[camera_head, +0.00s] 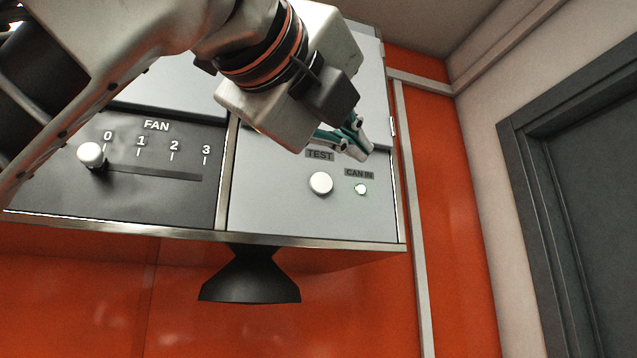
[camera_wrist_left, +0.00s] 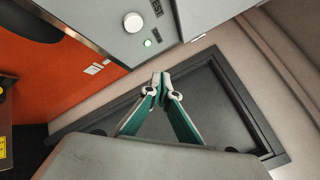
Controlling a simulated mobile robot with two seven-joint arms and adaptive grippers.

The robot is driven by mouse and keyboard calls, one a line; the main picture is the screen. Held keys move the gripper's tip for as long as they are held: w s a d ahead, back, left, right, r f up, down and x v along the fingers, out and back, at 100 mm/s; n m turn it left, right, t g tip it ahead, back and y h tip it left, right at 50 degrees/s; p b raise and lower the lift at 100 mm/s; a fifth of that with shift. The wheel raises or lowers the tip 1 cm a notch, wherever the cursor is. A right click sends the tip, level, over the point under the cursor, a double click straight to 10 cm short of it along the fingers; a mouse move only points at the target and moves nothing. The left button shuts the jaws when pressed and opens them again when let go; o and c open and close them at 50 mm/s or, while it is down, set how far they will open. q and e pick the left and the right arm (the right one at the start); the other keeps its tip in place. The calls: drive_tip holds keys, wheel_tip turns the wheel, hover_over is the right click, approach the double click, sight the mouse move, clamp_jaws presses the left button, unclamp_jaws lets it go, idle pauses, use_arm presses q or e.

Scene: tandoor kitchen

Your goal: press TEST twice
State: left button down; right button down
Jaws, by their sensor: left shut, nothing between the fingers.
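The round white TEST button (camera_head: 321,183) sits on the grey panel (camera_head: 280,205) under its TEST label (camera_head: 320,155). It also shows in the left wrist view (camera_wrist_left: 133,22), at the top. A small green-lit CAN IN lamp (camera_head: 361,189) is to its right; it glows in the left wrist view too (camera_wrist_left: 148,43). My left gripper (camera_head: 361,152) is shut and empty, up and to the right of the button in the head view. In the left wrist view its fingertips (camera_wrist_left: 161,78) meet and are apart from the button. My right gripper is not in view.
A FAN slider (camera_head: 91,155) with marks 0 to 3 is on the dark panel at left, its knob at 0. A black funnel-shaped piece (camera_head: 250,277) hangs under the box. A dark door (camera_head: 590,190) stands at right beside the orange wall (camera_head: 455,220).

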sight(324, 175)
use_arm(q)
drive_tip(key=w+a, duration=0.1)
drive_tip(key=w, duration=0.1)
drive_tip(key=w+a+p, duration=0.1)
drive_tip(key=w, duration=0.2)
drive_tip(key=w+a+p, duration=0.1)
drive_tip(key=w, duration=0.2)
drive_tip(key=shift+w+a, duration=0.1)
drive_tip(key=shift+a, duration=0.1)
idle(0.3)
idle(0.9)
drive_tip(key=shift+w, duration=0.15)
drive_tip(key=shift+w+a, duration=0.2)
drive_tip(key=shift+w, duration=0.05)
